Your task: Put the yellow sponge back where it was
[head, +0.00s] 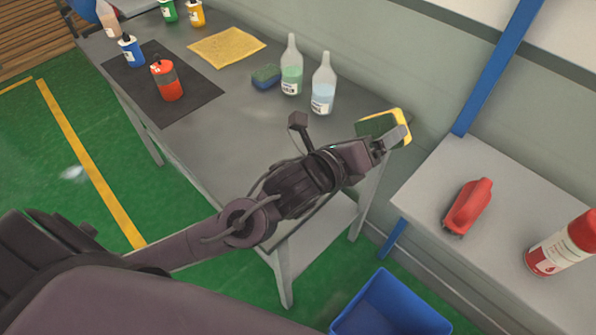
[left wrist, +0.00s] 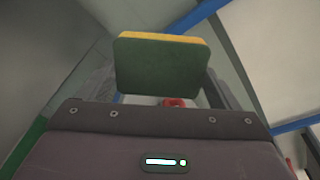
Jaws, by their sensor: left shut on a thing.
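The yellow sponge (head: 401,122) has a dark green scouring side and is held by my left gripper (head: 393,138), whose jaws are shut on it. In the head view it is at the right end of the grey table (head: 235,125), seemingly raised above it; the exact gap cannot be told. In the left wrist view the sponge (left wrist: 160,68) stands between the two fingers, its green face toward the camera and its yellow edge on top. My right gripper is not in view.
A blue-green sponge (head: 266,76) and bottles (head: 291,72) (head: 323,85) stand on the table. A yellow cloth (head: 226,47) and a red bottle (head: 167,82) on a dark mat are farther left. A grey shelf (head: 520,180) at right holds a red brush (head: 467,205) and a spray can (head: 560,245). A blue bin (head: 390,305) is below.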

